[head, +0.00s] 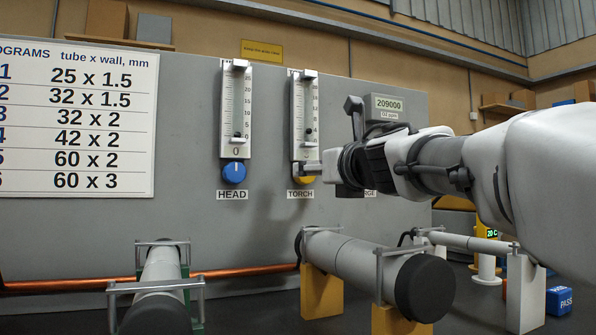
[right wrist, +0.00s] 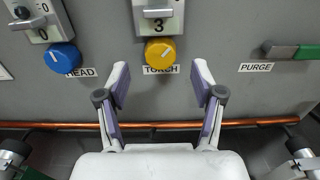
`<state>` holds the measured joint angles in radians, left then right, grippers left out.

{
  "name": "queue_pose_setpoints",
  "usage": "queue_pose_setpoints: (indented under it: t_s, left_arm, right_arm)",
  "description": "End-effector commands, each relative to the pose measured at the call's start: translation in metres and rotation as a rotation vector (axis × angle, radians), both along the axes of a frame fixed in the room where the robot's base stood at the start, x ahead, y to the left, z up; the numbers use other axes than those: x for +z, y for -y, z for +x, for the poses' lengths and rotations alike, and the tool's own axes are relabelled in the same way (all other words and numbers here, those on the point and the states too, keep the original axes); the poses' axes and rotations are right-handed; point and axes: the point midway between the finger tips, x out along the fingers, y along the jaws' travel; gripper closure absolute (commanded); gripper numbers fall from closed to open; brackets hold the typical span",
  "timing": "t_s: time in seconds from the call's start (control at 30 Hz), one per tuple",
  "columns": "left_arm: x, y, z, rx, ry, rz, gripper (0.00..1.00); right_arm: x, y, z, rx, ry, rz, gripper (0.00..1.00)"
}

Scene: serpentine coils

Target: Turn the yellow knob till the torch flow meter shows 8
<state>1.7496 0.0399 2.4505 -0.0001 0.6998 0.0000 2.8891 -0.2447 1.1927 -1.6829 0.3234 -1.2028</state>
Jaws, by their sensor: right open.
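The yellow knob (head: 304,181) sits under the torch flow meter (head: 305,108) on the grey panel, above the TORCH label (head: 300,194). My gripper partly hides it in the head view. My right gripper (right wrist: 161,76) is open and empty. Its fingers point at the panel, spread to either side of the knob and apparently not touching it. My left gripper is not in view.
A blue knob (head: 234,173) under the HEAD flow meter (head: 235,105) is to the left; its plate reads 0. A green-ended PURGE lever (right wrist: 306,52) is to the right. A copper pipe (head: 240,271) and grey cylinders (head: 350,265) lie below. A counter (head: 388,106) shows 209000.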

Motion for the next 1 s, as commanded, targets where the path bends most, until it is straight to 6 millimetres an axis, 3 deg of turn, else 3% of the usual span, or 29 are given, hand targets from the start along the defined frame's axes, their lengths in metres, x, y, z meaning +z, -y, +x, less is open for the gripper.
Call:
queue_pose_setpoints:
  t_s: [0.1, 0.27, 0.57, 0.73, 1.0]
  left_arm:
    - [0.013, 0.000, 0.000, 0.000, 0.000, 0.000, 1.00]
    - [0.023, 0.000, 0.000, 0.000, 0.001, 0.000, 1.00]
    - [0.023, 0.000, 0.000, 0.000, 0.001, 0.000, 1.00]
    - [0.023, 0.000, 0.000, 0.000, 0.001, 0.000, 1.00]
    - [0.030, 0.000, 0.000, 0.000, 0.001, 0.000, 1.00]
  right_arm:
    - [0.003, -0.010, 0.024, 0.000, -0.002, -0.001, 0.33]
    - [0.002, -0.019, 0.047, 0.001, -0.002, -0.001, 0.33]
    - [0.000, -0.022, 0.053, -0.001, 0.000, 0.000, 0.33]
    - [0.000, -0.022, 0.053, -0.001, 0.000, 0.000, 0.90]
    - [0.002, -0.022, 0.053, 0.000, -0.027, 0.063, 0.93]
